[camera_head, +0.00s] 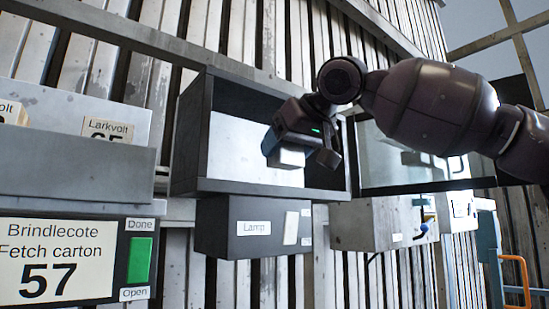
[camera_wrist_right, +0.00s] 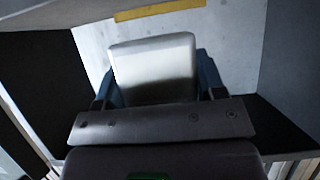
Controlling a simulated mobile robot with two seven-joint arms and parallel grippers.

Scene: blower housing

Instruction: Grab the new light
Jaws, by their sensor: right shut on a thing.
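My right gripper (camera_head: 298,150) reaches in from the right into the open front of a dark-framed wall box (camera_head: 190,150). It is shut on a pale grey, rounded block (camera_head: 288,158), which looks like the light. In the right wrist view the block (camera_wrist_right: 153,68) sits between the blue-sided fingers of the gripper (camera_wrist_right: 160,88), with the box's pale back panel behind it. The gripper hides part of the block, and I cannot tell whether it touches the box floor. My left gripper is not in view.
A grey box labelled "Lamp" (camera_head: 254,228) hangs below the open box. A glazed door (camera_head: 385,155) stands to its right. At left are a "Fetch carton 57" sign (camera_head: 55,260), a green button (camera_head: 140,260) and a bin holding a "Larkvolt" carton (camera_head: 108,129).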

